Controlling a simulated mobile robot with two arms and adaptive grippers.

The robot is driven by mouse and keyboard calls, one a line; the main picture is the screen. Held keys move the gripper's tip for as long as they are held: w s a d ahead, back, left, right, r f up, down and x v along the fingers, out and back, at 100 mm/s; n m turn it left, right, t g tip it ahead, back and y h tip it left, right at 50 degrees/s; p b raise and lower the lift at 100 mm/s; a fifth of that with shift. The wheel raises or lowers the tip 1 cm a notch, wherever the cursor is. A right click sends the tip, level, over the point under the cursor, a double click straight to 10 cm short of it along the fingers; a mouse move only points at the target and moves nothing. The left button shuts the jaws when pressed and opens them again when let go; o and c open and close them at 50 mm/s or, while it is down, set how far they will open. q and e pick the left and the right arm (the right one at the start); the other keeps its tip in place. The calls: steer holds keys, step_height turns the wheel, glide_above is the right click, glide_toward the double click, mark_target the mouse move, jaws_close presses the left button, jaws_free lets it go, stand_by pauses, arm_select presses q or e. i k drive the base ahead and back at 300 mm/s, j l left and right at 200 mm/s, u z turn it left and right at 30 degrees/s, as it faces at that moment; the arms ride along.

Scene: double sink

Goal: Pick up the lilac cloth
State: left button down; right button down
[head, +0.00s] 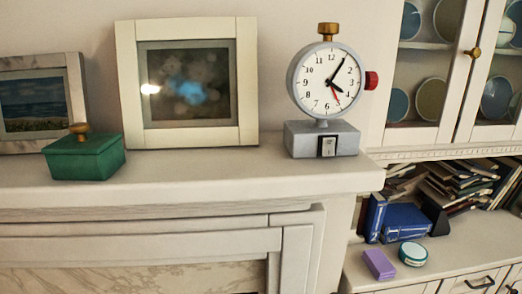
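A small lilac, block-shaped thing (379,264) lies on the low cabinet top at the lower right of the head view. It is the only lilac thing in view; I cannot tell whether it is a folded cloth. Just right of it is a round tin (413,254) with a green side and a pale top. Neither of my grippers is in view.
A white mantel (220,176) spans the left and middle, holding a green box (85,158), picture frames (128,95) and a clock (298,97). Blue books (404,221) stand behind the lilac thing. A glass-door cabinet (455,132) is above. Bare cabinet top (470,240) lies right of the tin.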

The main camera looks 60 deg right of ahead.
mark_target(380, 265)
steer(key=k+l+z, duration=0.1)
steer(key=z, duration=2.7)
steer(key=i, duration=0.05)
